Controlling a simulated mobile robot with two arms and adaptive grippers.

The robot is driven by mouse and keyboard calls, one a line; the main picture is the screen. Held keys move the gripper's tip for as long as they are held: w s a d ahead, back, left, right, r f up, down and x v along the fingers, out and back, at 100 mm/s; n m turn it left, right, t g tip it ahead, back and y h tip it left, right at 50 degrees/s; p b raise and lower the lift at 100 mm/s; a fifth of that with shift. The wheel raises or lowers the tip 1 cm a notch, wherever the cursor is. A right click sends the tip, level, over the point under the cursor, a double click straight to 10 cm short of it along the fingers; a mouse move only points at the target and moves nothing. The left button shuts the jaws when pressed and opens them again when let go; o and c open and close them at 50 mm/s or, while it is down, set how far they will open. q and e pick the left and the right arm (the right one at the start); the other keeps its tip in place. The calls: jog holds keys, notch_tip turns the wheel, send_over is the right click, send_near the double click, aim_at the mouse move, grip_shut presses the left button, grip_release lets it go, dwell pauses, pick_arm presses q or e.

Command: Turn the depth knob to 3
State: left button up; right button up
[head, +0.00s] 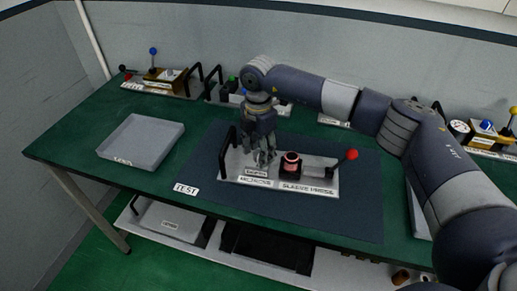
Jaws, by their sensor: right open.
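A metal fixture plate (228,166) lies on the dark mat in the middle of the green bench. One label on it seems to read "DEPTH", with another line below it that is too small to read surely. The depth knob itself is hidden behind my right gripper. My right gripper (264,160) points down over the left part of the plate, just behind the depth label, with its fingers open. Whether the fingers touch the knob cannot be told. My left gripper is not in view.
On the same plate stand a black handle (224,150), a pinkish ring part (291,163) and a red-ball lever (351,155) at the "SLEEVE PRESS" label. A grey tray (145,140) sits at the left. Other fixtures line the back. The mat's front is clear near the TEST label (186,189).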

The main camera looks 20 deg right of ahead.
jog(key=c, duration=1.1)
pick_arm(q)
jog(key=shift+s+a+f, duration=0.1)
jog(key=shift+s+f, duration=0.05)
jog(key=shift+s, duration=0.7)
